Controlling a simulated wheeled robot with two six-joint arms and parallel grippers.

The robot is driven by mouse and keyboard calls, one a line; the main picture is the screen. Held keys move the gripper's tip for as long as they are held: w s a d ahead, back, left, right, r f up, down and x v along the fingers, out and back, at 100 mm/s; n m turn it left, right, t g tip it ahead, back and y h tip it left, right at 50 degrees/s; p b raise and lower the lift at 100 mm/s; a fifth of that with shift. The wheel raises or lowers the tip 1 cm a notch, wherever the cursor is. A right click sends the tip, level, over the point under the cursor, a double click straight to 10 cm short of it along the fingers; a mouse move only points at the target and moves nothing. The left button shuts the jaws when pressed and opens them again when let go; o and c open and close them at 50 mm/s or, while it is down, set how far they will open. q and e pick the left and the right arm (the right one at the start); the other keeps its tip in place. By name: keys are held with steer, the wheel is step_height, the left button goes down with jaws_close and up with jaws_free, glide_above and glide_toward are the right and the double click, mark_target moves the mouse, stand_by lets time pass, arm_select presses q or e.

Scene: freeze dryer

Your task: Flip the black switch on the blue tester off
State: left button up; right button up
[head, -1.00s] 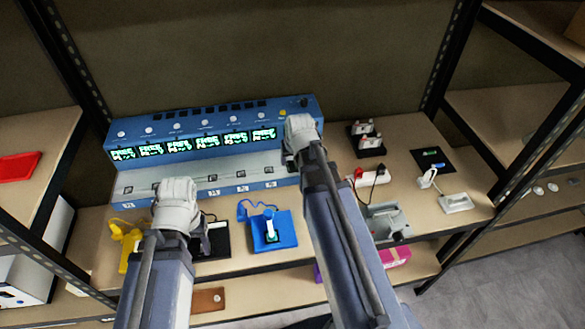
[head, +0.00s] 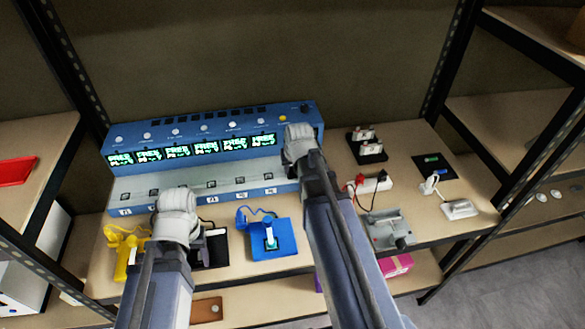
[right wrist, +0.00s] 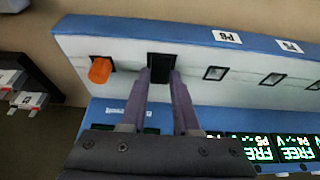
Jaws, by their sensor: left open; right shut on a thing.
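The blue tester (head: 115,140) stands at the back left of the shelf, with a row of lit displays and a pale sloped panel in front. My right gripper (head: 291,168) is at the panel's right end and hides the switch in the head view. In the right wrist view the black switch (right wrist: 161,62) sits in the pale panel. There the fingers of my right gripper (right wrist: 161,85) are shut on it, one on each side. Whether the switch is on or off cannot be told. My left gripper (head: 193,240) is open, low over the front of the shelf.
An orange knob (right wrist: 100,70) sits close beside the switch. A yellow device (head: 122,262), a black stand (head: 215,250) and a blue stand (head: 285,240) line the front.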

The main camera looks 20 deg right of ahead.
arm_select(q)
steer(key=shift+r, duration=0.1)
arm_select(e)
jaws_close()
arm_select(q)
steer(key=shift+r+p, duration=0.55)
steer(key=shift+p, duration=0.1)
arm_select(e)
steer(key=shift+w+d+r+g, duration=0.1)
steer(key=shift+w+r+g, duration=0.15)
steer(key=shift+w+g, duration=0.25)
arm_select(q)
steer(key=shift+r, duration=0.2)
arm_select(e)
steer(key=shift+f+g+y, duration=0.15)
steer(key=shift+g+y, duration=0.15)
steer(key=shift+g, duration=0.5)
steer(key=shift+s, duration=0.1)
steer(key=o, duration=0.9)
jaws_free()
arm_select(q)
steer(key=shift+r+p, duration=0.1)
steer(key=shift+p, duration=0.2)
